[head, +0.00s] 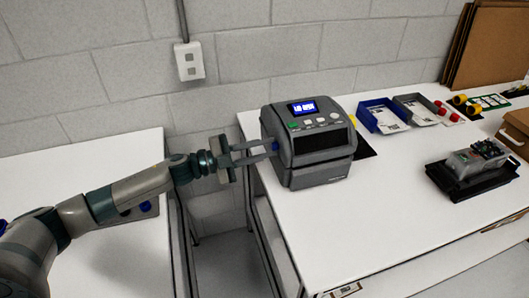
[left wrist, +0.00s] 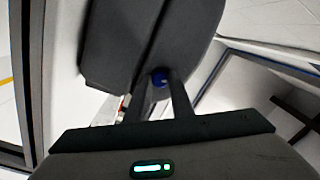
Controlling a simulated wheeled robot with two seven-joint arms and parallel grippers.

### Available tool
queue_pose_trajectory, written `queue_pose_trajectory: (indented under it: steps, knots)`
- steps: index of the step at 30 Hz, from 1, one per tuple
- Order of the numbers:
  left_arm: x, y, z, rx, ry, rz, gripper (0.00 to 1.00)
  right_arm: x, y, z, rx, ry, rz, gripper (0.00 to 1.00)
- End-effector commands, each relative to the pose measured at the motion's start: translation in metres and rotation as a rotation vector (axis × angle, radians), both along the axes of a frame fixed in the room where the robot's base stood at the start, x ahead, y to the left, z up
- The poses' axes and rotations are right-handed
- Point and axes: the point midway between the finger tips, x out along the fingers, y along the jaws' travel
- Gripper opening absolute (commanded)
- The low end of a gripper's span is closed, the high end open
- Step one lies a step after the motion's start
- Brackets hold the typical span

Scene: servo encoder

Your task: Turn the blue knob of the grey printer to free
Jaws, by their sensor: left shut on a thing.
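The grey printer (head: 310,140) stands on the white table, its lit screen and several buttons on top. The blue knob (head: 275,146) is on its left side. My left gripper (head: 273,149) reaches in from the left and is shut on the knob. In the left wrist view the blue knob (left wrist: 159,77) shows between the two fingertips (left wrist: 161,82), against the printer's dark side (left wrist: 130,45). The fingers cover part of the knob, and I cannot tell which setting it points to. My right gripper is not in view.
A blue bin (head: 382,115) and a grey bin (head: 415,109) stand right of the printer. A black tray (head: 455,188) with a device lies further right. A gap separates the printer's table (head: 400,230) from the left table (head: 90,175). A wall outlet (head: 189,62) is behind.

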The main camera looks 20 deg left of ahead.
Motion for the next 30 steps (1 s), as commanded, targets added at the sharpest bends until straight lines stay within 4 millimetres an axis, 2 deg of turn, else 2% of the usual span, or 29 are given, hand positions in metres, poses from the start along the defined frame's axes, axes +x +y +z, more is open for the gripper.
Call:
queue_pose_trajectory:
  steps: [19, 20, 22, 30]
  knots:
    - [-0.0002, 0.0002, -0.0007, 0.044, -0.063, -0.001, 0.0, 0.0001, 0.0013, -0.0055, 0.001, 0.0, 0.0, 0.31]
    - [-0.0002, 0.0001, -0.0007, 0.044, -0.063, -0.001, 0.23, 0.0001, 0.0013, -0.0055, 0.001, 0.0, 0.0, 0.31]
    - [-0.0002, 0.0001, -0.0008, 0.044, -0.062, -0.001, 0.39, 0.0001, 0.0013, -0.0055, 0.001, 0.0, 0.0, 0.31]
    - [0.0, 0.0001, -0.0004, 0.043, -0.063, 0.0, 0.39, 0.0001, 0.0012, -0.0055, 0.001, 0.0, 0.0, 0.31]
